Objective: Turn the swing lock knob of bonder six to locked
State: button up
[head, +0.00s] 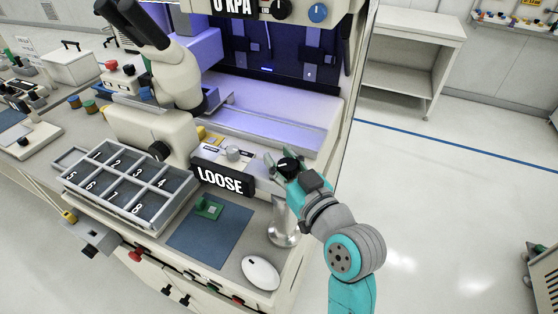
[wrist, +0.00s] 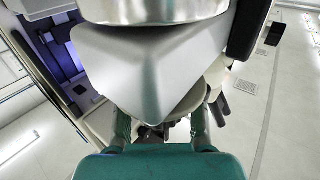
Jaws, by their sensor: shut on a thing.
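A black round knob with a pale mark (head: 288,163), apparently the swing lock knob, sits at the right front of the bonder. A black sign reading LOOSE (head: 221,180) stands to its left. My gripper (head: 283,165) has its teal fingers around the black knob and is shut on it. In the wrist view my fingers (wrist: 160,127) are at the bottom, and the grip itself is mostly hidden. A flared silver piece (head: 282,230) stands just below my gripper; a large silver shape (wrist: 150,65) fills the wrist view. The bonder's number is not readable.
A numbered tray (head: 128,186), a blue mat (head: 210,240) with a green piece and a white mouse (head: 261,272) lie on the bench. The floor (head: 450,200) to the right is clear.

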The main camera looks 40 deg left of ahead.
jog(key=m+t+h, duration=0.1)
jog(key=t, duration=0.1)
jog(key=m+t+h, duration=0.1)
jog(key=m+t, duration=0.1)
jog(key=m+t+h, duration=0.1)
jog(key=h, duration=0.1)
jog(key=shift+w+d+m+t, duration=0.25)
jog(key=shift+w+m+t, duration=0.05)
jog(key=shift+t, duration=0.1)
jog(key=shift+w+d+f+m+t+h, duration=0.1)
jog(key=shift+d+m+t+h, duration=0.05)
jog(key=shift+m+t+h, duration=0.75)
jog(key=shift+w+d+m+t+h, duration=0.15)
jog(key=shift+m+t+h, duration=0.45)
jog(key=shift+h, duration=0.6)
jog(key=shift+m+h, duration=0.3)
jog(key=o, duration=0.8)
jog(key=shift+o, duration=0.3)
jog(key=v, duration=1.2)
